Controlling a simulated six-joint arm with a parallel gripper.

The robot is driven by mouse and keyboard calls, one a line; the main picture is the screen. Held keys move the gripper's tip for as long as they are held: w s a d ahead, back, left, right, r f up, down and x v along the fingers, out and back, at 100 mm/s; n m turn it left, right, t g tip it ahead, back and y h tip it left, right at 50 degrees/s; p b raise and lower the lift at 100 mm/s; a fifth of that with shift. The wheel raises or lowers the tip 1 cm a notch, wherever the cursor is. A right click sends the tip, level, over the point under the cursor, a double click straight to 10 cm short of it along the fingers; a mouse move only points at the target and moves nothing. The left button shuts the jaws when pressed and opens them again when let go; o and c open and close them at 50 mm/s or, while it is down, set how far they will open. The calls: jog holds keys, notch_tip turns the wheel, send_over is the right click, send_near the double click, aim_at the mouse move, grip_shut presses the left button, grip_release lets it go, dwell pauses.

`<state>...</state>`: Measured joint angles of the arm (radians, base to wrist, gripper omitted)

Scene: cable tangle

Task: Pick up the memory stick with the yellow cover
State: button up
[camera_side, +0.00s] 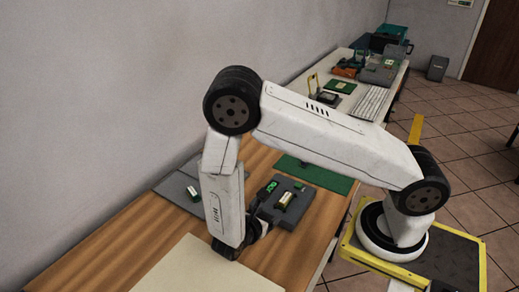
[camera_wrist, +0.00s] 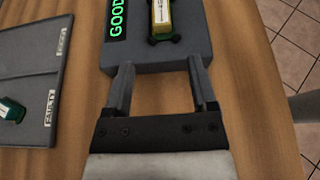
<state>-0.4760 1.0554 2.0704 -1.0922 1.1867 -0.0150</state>
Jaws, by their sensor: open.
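A memory stick with a pale top and yellow sides (camera_wrist: 162,18) sits upright in or on a dark grey tester block (camera_wrist: 190,57) in the wrist view, with a green part at its base. The block's display reads "GOOD" in green. In the side view the stick (camera_side: 285,199) and the block (camera_side: 287,216) are just right of my gripper. My gripper (camera_wrist: 163,77) is open and empty in the wrist view. Its fingertips are at the near edge of the block, and the stick is farther ahead, between their lines. In the side view the fingers are mostly hidden behind my arm.
A grey tray (camera_wrist: 27,72) with labels, one reading "FAULTY", lies to the left with a green item (camera_wrist: 12,109) in it. A green mat (camera_side: 316,174) lies behind the block. A cream sheet (camera_side: 200,272) covers the near table. A keyboard (camera_side: 371,103) is farther back.

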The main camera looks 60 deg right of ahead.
aim_at(281, 203)
jog(key=shift+x, duration=1.25)
jog(key=shift+d, duration=0.1)
jog(key=shift+r+x, duration=0.2)
jog(key=shift+x, duration=2.3)
jog(key=shift+s, duration=0.15)
grip_shut()
